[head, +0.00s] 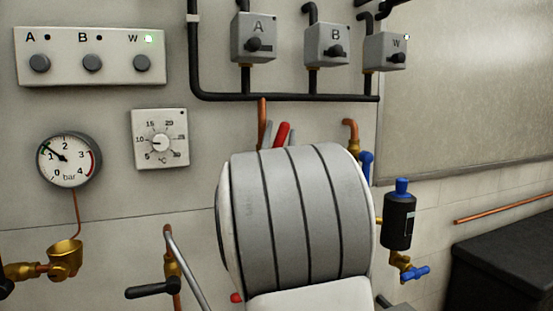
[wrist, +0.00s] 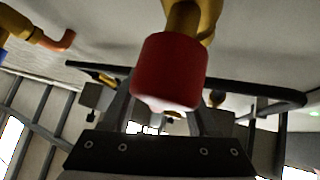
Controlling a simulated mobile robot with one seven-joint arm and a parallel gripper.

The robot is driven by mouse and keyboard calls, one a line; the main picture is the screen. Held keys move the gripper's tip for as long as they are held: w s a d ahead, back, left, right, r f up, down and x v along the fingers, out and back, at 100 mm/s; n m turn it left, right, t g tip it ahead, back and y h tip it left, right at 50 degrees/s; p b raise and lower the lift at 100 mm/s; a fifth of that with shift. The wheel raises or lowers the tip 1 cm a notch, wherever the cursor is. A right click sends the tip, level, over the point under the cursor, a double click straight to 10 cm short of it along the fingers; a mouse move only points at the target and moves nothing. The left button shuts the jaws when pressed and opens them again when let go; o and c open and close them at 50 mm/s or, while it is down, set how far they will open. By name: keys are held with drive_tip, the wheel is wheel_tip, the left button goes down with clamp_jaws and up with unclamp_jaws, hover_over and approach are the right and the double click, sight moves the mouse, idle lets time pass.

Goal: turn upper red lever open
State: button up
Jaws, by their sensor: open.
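The upper red lever (head: 282,134) shows above my arm in the head view, slanting up to the right in front of the wall. In the wrist view the red lever (wrist: 168,72) is large and close, its end facing the camera, with a brass fitting (wrist: 188,20) above it. My gripper (wrist: 160,112) is open; its two dark fingers reach up on either side of the lever's end. The lever hides parts of the fingers, and I cannot tell whether they touch it. In the head view my arm hides most of the gripper and the valve body.
A blue handle (head: 367,168) stands just right of my arm, near a copper elbow (head: 350,132). A dark cylinder with a blue cap (head: 399,218) hangs farther right. Black pipes (head: 290,97) run above. A black-handled valve (head: 153,290) and a pressure gauge (head: 68,159) are at left.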

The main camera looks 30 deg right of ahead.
drive_tip(key=v, duration=1.7)
drive_tip(key=shift+b, duration=0.3)
